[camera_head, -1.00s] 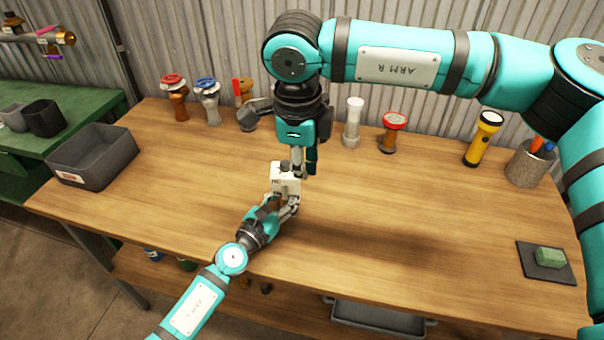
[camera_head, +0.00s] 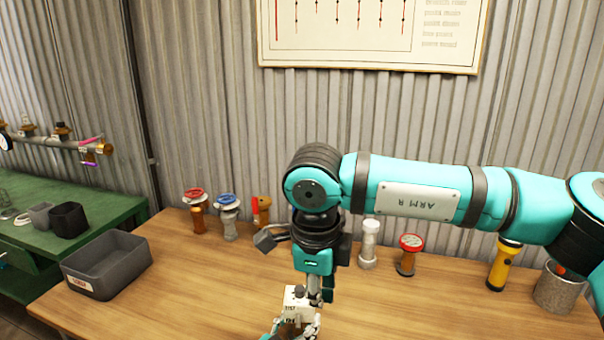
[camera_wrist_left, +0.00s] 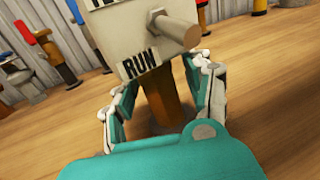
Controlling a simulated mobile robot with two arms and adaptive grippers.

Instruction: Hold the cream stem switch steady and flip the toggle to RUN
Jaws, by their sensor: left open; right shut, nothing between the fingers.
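The cream stem switch (camera_head: 296,303) stands upright on the bench, a boxy head on a brown stem (camera_wrist_left: 168,105). In the left wrist view its head (camera_wrist_left: 140,38) shows a RUN label (camera_wrist_left: 141,64) at the bottom and a second label cut off at the top. A grey toggle lever (camera_wrist_left: 176,34) sticks out of its face. My left gripper (camera_wrist_left: 166,100) is open, with one finger on each side of the stem. My right gripper (camera_head: 315,300) is shut and empty, pointing down beside the switch head; whether it touches is unclear.
Behind stand red-topped (camera_head: 196,211) and blue-topped (camera_head: 228,216) fittings, a pale cylinder (camera_head: 369,243), another red-topped fitting (camera_head: 408,255) and a yellow flashlight (camera_head: 503,265). A grey bin (camera_head: 107,267) sits at the left. The wooden bench (camera_head: 430,305) is clear at right of the switch.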

